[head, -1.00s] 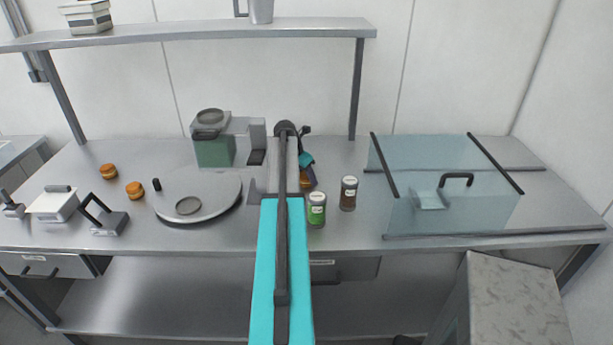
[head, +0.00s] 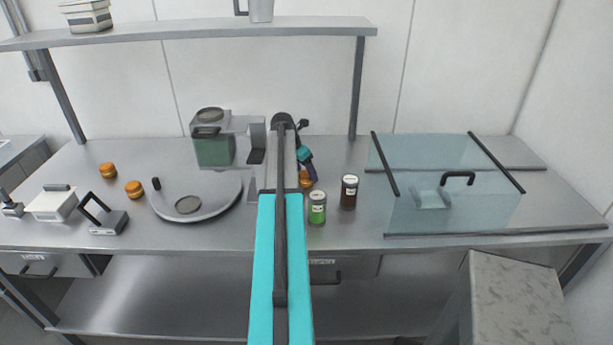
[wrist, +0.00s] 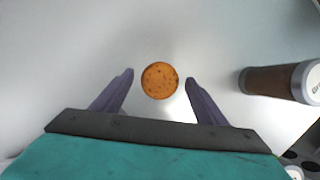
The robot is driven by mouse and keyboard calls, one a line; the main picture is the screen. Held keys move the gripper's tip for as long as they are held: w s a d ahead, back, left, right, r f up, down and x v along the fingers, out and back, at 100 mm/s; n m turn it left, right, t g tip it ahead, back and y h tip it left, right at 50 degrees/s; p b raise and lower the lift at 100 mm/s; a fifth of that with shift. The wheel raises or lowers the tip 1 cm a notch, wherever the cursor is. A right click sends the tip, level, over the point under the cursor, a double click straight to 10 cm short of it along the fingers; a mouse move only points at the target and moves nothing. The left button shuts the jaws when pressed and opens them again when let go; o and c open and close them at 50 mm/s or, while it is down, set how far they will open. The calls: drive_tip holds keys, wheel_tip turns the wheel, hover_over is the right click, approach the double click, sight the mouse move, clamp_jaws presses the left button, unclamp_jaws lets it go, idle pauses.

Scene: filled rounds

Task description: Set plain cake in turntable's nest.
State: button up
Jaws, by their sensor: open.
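A plain round orange-brown cake (wrist: 160,80) lies on the steel worktop, between and just beyond the two purple fingers of my gripper (wrist: 160,76) in the wrist view. The fingers are open, with a gap on each side of the cake. In the head view the cake (head: 306,182) shows beside my arm, partly covered by my gripper (head: 307,170). The turntable (head: 222,190) is a round grey disc to the left, with a small black knob at its back left edge. Its nest, a dark-rimmed ring (head: 188,205), sits near the front of the disc and looks empty.
Two more round cakes (head: 108,170) (head: 134,189) lie left of the turntable. A green jar (head: 317,208) and a brown jar (head: 349,192) stand right of my gripper. A green-fronted machine (head: 213,148) stands behind the turntable, and a glass case (head: 450,200) at right.

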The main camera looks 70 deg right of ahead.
sight(301, 177)
drive_tip(key=shift+b+v, duration=0.6)
drive_tip(key=shift+v, duration=1.8)
drive_tip(key=shift+r, duration=0.15)
